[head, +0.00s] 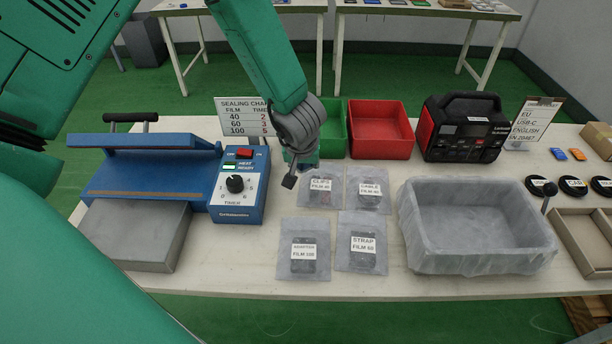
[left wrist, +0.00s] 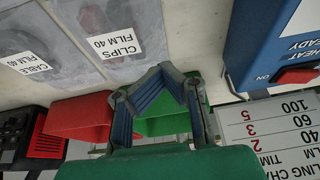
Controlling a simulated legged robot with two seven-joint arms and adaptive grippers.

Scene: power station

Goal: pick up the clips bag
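The clips bag (head: 320,188) is a clear grey pouch with a white label reading CLIPS FILM 40. It lies flat on the white table, at the back left of a group of bags. My left gripper (head: 290,181) hangs just left of it, in front of the green bin. In the left wrist view the clips bag (left wrist: 108,35) lies beyond my left gripper (left wrist: 164,72), apart from the fingers. The fingertips meet in an arch with nothing between them. My right gripper is not in view.
The cable (head: 367,190), adapter (head: 303,250) and strap (head: 362,243) bags lie close by. The blue sealer (head: 238,186) stands left, a grey lined tray (head: 478,262) right. Green (head: 333,130) and red (head: 380,128) bins and a black-and-red power unit (head: 462,127) stand behind.

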